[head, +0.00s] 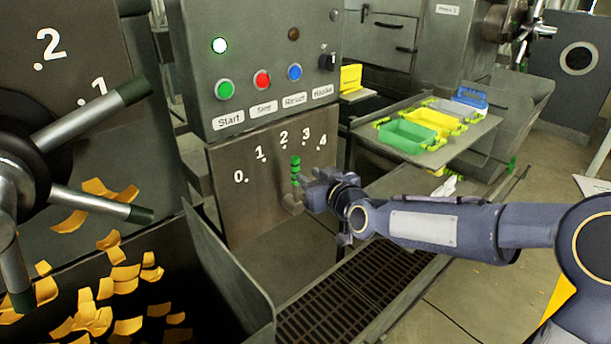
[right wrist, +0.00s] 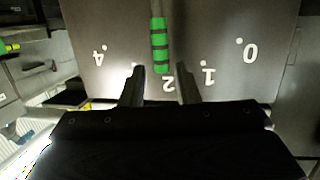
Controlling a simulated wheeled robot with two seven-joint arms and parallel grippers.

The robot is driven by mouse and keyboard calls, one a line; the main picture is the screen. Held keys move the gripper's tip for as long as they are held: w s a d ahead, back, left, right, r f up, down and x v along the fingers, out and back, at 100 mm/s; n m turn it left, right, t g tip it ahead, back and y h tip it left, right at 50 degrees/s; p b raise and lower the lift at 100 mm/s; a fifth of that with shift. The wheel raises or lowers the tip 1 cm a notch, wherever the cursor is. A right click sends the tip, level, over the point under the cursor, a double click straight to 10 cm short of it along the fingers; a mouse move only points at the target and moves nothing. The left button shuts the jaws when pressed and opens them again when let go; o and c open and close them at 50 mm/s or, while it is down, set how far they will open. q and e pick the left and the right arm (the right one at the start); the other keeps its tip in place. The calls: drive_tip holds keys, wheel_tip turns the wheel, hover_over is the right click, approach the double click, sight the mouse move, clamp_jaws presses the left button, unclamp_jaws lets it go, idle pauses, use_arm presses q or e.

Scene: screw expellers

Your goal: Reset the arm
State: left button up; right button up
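A lever with a green banded handle (head: 295,167) stands upright before the dial plate (head: 235,215) marked 0 to 4. In the head view its top is below marks 2 and 3. My right gripper (head: 303,190) is close beside the lever. In the right wrist view, the green handle (right wrist: 160,45) points at the 2, with its end near the gap between the fingertips of my right gripper (right wrist: 160,70). The fingers are apart, with a gap on both sides of the handle. My left gripper is not in view.
A bin (head: 235,270) of orange pieces and a spoked wheel (head: 20,170) are at the left. A table (head: 455,150) holds coloured trays. A floor grate (head: 345,300) lies below.

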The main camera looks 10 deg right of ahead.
drive_tip(key=s+d+f+m+g+p, duration=0.1)
drive_tip(key=s+d+m+g, duration=0.1)
drive_tip(key=s, duration=1)
drive_tip(key=s+d+f+m+g+h+p, duration=0.1)
drive_tip(key=s+d+g, duration=0.3)
drive_tip(key=s, duration=0.8)
drive_tip(key=s+d+f+m+g+h+p, duration=0.1)
drive_tip(key=s+d, duration=0.4)
drive_tip(key=s, duration=0.7)
drive_tip(key=shift+f+m+g+p, duration=0.8)
drive_tip(key=shift+m+g+p, duration=0.2)
drive_tip(key=shift+m, duration=0.1)
drive_tip(key=shift+a, duration=0.15)
